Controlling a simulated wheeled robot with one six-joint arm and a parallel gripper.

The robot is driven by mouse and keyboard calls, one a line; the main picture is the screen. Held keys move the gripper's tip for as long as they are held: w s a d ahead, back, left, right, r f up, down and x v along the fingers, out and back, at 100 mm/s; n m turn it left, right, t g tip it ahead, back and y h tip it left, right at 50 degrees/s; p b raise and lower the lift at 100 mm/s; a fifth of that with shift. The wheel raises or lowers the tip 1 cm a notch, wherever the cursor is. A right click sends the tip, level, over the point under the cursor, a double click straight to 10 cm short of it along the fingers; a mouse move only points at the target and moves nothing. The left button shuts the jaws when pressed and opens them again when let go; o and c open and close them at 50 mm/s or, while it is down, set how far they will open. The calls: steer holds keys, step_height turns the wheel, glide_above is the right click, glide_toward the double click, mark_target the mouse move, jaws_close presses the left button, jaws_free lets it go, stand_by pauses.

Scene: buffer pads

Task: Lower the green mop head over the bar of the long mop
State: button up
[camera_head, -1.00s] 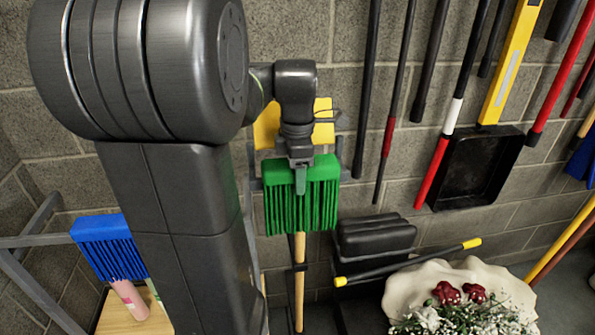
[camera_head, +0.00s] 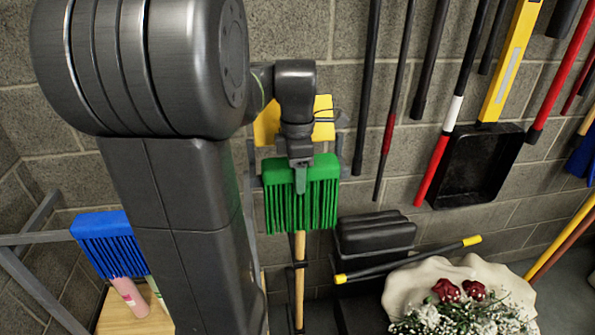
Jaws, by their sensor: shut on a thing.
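The green mop head (camera_head: 315,205) hangs with its bristles down near the wall, in the middle of the head view. My gripper (camera_head: 301,180) is shut on its top block from above. A wooden pole (camera_head: 299,275), likely the long mop, stands upright directly below the bristles. Its upper end and any bar are hidden behind the green mop head. I cannot tell whether the head touches the bar.
A yellow piece (camera_head: 267,126) is behind my wrist. A blue brush head (camera_head: 104,243) and a pink bottle (camera_head: 129,297) are at the lower left. Black pads (camera_head: 375,234), a yellow-tipped rod (camera_head: 410,262) and white flowers (camera_head: 450,318) are at the right. Several handles hang on the wall.

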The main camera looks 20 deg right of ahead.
steer(key=shift+f, duration=0.15)
steer(key=o, duration=1.2)
step_height(320, 180, up, 14)
steer(key=shift+f+p, duration=0.1)
steer(key=shift+p, duration=0.3)
step_height(320, 180, down, 14)
steer(key=shift+r+b, duration=0.1)
steer(key=shift+b, duration=0.3)
steer(key=shift+r, duration=0.35)
steer(key=shift+f, duration=0.1)
